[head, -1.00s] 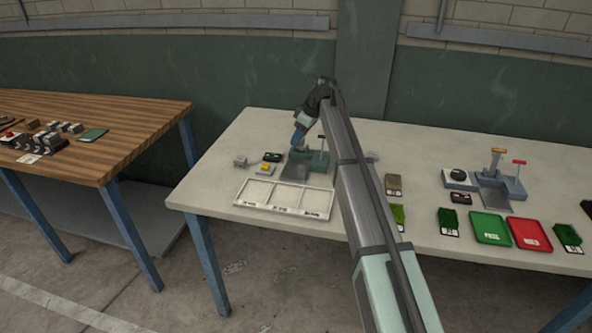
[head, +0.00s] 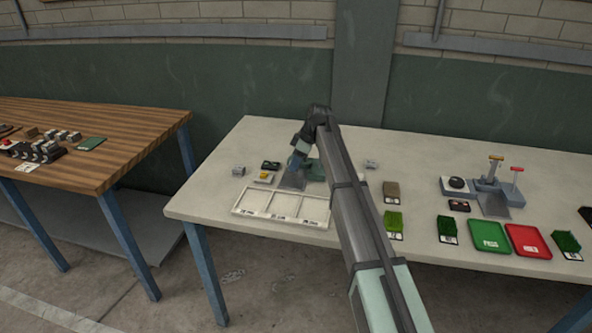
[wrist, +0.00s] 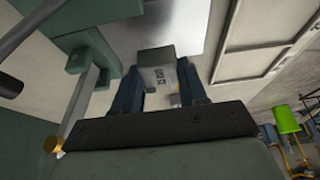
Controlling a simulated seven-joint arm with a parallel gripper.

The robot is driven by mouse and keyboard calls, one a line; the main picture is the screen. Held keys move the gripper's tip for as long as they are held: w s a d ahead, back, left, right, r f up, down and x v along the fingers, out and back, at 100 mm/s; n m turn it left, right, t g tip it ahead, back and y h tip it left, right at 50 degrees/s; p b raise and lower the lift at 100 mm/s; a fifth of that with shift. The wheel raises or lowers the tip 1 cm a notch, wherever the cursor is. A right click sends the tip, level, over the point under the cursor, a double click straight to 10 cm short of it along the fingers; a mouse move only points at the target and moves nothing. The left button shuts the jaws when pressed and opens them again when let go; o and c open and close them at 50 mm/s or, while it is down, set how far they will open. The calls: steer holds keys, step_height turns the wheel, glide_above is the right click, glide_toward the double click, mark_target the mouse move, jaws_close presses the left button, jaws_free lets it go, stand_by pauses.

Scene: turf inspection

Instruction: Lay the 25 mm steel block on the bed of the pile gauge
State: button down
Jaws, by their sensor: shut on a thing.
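My gripper (head: 294,162) is at the green pile gauge (head: 315,171) on the white table, just over its grey metal bed (head: 291,182). In the wrist view, the blue fingers of my gripper (wrist: 158,78) are shut on the small grey steel block (wrist: 155,60), which has dark print on its near face. The bare bed (wrist: 195,25) shows beyond the block. Whether the block touches the bed cannot be told. My arm hides part of the gauge in the head view.
A three-compartment white tray (head: 235,209) lies in front of the gauge. A yellow-topped box (head: 263,178), a black item (head: 270,165) and a grey block (head: 239,170) sit to its left. A second, grey gauge (head: 490,188) stands right, behind green (head: 489,233) and red (head: 527,240) trays.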

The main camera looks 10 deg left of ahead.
steer(key=shift+f, duration=1.65)
steer(key=shift+f, duration=0.15)
steer(key=c, duration=0.6)
jaws_free()
steer(key=v, duration=1.2)
